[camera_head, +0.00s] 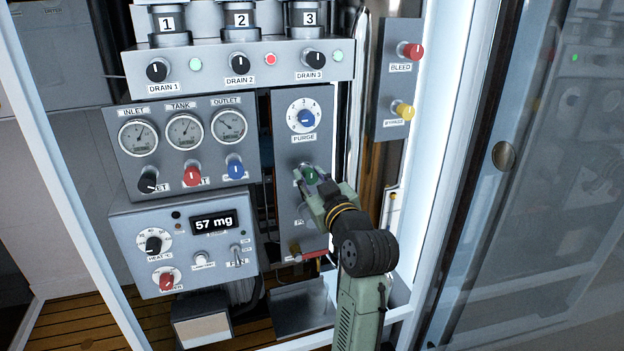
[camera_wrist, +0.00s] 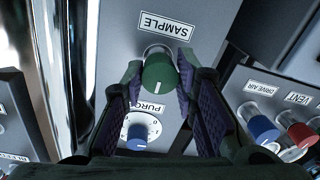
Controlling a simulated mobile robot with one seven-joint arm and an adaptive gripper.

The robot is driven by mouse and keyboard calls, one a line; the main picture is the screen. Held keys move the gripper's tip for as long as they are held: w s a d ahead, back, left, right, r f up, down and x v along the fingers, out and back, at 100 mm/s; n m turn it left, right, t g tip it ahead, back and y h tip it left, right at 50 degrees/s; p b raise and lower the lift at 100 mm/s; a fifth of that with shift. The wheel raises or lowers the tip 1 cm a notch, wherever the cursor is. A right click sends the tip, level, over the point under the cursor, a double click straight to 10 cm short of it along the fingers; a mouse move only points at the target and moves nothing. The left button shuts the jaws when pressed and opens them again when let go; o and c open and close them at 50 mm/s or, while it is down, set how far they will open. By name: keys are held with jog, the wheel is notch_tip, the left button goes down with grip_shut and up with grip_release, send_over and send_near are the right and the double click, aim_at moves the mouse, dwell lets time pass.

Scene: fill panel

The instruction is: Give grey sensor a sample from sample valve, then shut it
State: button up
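The sample valve has a green knob (camera_head: 309,174), low on the narrow middle panel. In the wrist view the green knob (camera_wrist: 159,73) sits beside an inverted SAMPLE label (camera_wrist: 167,24), its white mark roughly vertical in the picture. My gripper (camera_head: 318,182) is at the knob. In the wrist view its purple-padded fingers (camera_wrist: 160,78) lie on both sides of the knob, with no clear gap visible. I cannot pick out a grey sensor with certainty. The area under the valve is partly hidden by my arm.
The blue PURGE knob (camera_head: 307,118) is above the sample valve. A display (camera_head: 214,222) at the left reads 57 mg. BLEED (camera_head: 412,50) and BYPASS (camera_head: 403,110) knobs are at the right. A metal tray (camera_head: 300,309) lies below. A glass door (camera_head: 545,200) stands at the right.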

grip_shut()
jog(key=shift+n+b, duration=0.3)
jog(key=n+b, duration=0.3)
jog(key=n, duration=0.1)
jog(key=shift+f+n, duration=0.15)
jog(key=shift+n, duration=0.15)
jog(key=n+b, duration=0.4)
jog(key=n, duration=0.2)
jog(key=shift+f+h+b, duration=0.1)
jog(key=shift+h+b, duration=0.2)
jog(key=shift+h, duration=0.1)
jog(key=n+b, duration=0.4)
jog(key=n, duration=0.2)
jog(key=n+b, duration=0.3)
jog(key=n, duration=0.2)
jog(key=shift+n+h, duration=0.3)
jog(key=shift+n, duration=0.1)
